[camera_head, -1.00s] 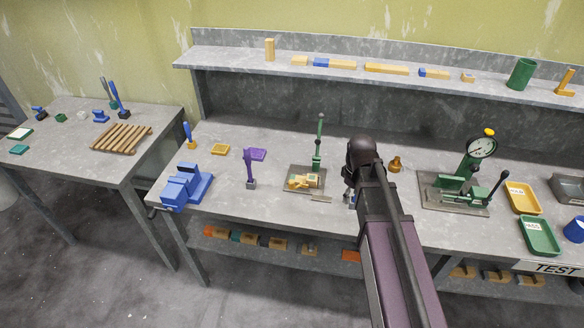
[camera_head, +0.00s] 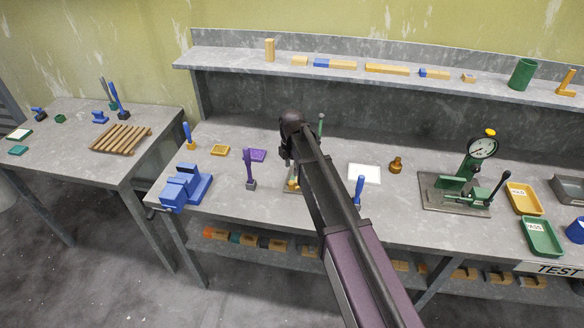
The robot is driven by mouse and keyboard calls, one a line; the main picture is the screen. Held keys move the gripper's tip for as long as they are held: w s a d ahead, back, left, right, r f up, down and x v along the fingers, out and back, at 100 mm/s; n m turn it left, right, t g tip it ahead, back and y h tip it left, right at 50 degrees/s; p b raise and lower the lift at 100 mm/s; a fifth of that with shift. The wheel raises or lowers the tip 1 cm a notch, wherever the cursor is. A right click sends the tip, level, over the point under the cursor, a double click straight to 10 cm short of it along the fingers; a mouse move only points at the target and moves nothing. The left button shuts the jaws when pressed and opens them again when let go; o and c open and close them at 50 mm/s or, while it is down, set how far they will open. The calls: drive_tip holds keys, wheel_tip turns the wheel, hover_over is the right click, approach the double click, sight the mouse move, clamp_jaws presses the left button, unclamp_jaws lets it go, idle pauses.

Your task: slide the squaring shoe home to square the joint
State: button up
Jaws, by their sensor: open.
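The joint fixture stands on a grey base plate (camera_head: 287,193) at mid-bench, mostly hidden behind my arm. A sliver of its yellow workpiece (camera_head: 292,184) shows at the left of the arm. The top of its green upright lever (camera_head: 321,122) shows to the right of my wrist. I cannot make out the squaring shoe or its position. My gripper (camera_head: 289,163) hangs below the dark wrist over the fixture, open and largely hidden by the arm. I cannot tell whether it touches anything.
A white pad (camera_head: 364,173), a blue-handled tool (camera_head: 358,190) and a brass weight-like piece (camera_head: 395,165) are to the right. A green dial press (camera_head: 462,178) stands farther right.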

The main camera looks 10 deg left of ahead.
sight(292, 182)
drive_tip(key=shift+f, duration=0.2)
idle(0.3)
wheel_tip(292, 182, down, 8)
drive_tip(key=b, duration=0.8)
drive_tip(key=shift+r, duration=0.2)
drive_tip(key=shift+c, duration=1.2)
clamp_jaws()
